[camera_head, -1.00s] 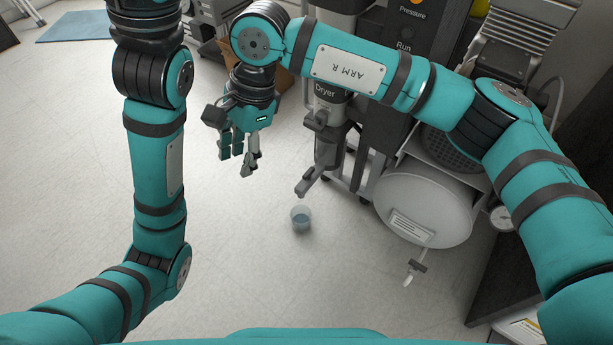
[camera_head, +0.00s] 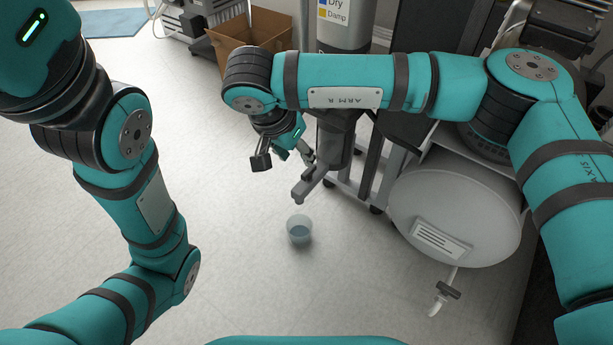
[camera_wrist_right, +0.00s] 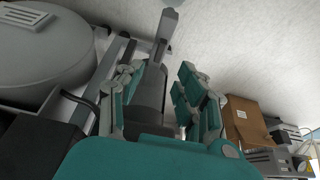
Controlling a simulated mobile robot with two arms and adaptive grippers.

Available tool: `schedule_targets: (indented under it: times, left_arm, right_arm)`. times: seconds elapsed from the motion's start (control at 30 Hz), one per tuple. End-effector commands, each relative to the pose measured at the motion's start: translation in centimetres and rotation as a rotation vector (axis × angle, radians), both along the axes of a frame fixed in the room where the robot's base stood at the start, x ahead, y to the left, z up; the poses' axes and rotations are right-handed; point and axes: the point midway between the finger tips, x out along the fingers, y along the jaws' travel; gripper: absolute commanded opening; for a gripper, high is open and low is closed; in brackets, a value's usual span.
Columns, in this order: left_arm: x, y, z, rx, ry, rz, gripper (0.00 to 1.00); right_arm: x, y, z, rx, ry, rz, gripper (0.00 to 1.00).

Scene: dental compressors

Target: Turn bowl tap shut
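The dryer's dark bowl (camera_head: 335,150) hangs under the grey dryer body (camera_head: 343,30). Below it a grey tap piece (camera_head: 312,180) slants down to the left, above a clear cup (camera_head: 299,229) on the floor. My right gripper (camera_head: 297,152) is beside the bowl on its left, partly hidden by my own arm. In the right wrist view my right gripper (camera_wrist_right: 160,72) has its fingers apart, with the dark bowl (camera_wrist_right: 150,92) showing between them and the grey tap piece (camera_wrist_right: 163,30) beyond the fingertips. Contact cannot be told. My left gripper's body (camera_head: 35,40) is at the top left; its fingers are out of frame.
A white tank (camera_head: 455,208) with a small drain valve (camera_head: 443,297) stands to the right. A metal frame (camera_head: 366,165) stands right behind the bowl. An open cardboard box (camera_head: 252,38) is at the back. The floor at left and front is clear.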

Motion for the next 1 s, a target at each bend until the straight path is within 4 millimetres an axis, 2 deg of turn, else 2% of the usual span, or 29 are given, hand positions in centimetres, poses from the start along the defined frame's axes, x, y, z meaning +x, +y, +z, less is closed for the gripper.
schedule_targets:
  times: [0.03,0.1,0.3,0.4,0.83,1.0]
  left_arm:
    - [0.0,0.0,-1.5,0.000,0.000,0.000,0.37]
    - [0.0,0.0,-2.4,0.000,0.000,0.000,0.37]
    - [0.0,0.0,-4.6,0.001,0.000,0.000,0.37]
    - [0.0,0.0,-5.3,0.001,0.000,0.000,0.37]
    - [0.0,0.0,-5.6,0.001,0.000,0.000,0.37]
    - [0.0,0.0,-5.6,0.001,0.000,0.000,0.37]
  right_arm:
    - [0.3,-0.3,-1.9,0.000,0.001,-0.001,0.37]
    - [0.8,-0.6,-3.3,0.000,0.002,-0.003,0.37]
    - [1.9,-1.4,-6.4,0.002,0.001,-0.002,0.37]
    - [2.3,-1.7,-7.3,0.001,0.001,-0.001,0.37]
    - [2.6,-1.9,-7.9,0.001,0.001,-0.001,0.37]
    - [2.6,-1.9,-7.9,0.001,0.001,-0.001,0.16]
